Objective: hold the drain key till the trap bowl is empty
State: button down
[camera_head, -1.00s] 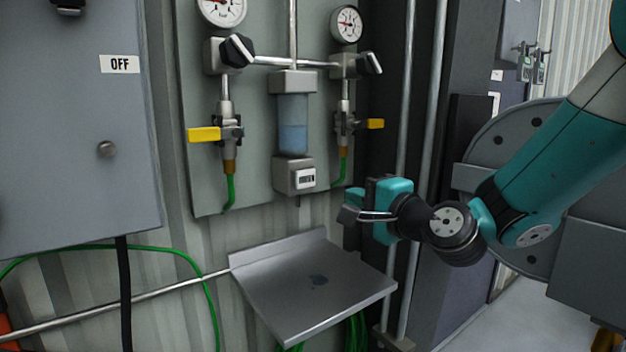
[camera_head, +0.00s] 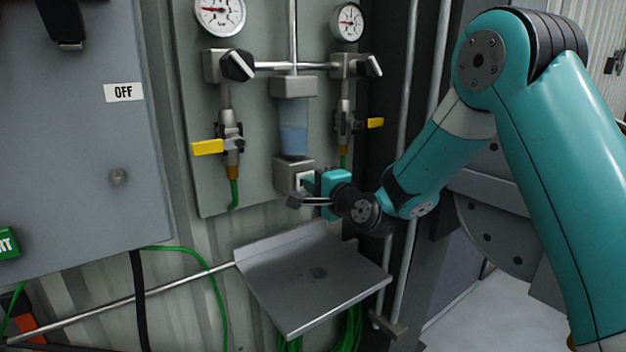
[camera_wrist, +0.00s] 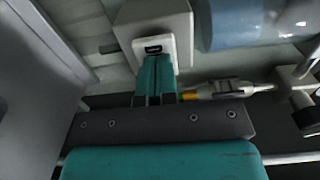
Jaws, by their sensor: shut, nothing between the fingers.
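My gripper (camera_head: 306,184) is shut and empty at the front of the block and partly hides the plate. In the wrist view my closed fingertips (camera_wrist: 157,60) are at the plate's slot; whether they press it I cannot tell.
A metal tray (camera_head: 270,285) with a small dark wet-looking spot is below the block. Yellow-handled valves (camera_head: 208,147) and gauges (camera_head: 220,14) flank the bowl. A grey cabinet (camera_head: 75,150) stands at left, vertical pipes (camera_head: 437,60) at right.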

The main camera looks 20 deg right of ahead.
jog(key=shift+p+x, duration=0.55)
jog(key=shift+x, duration=0.25)
jog(key=shift+r, duration=0.15)
jog(key=shift+w+a+r, duration=0.1)
dwell(1.6)
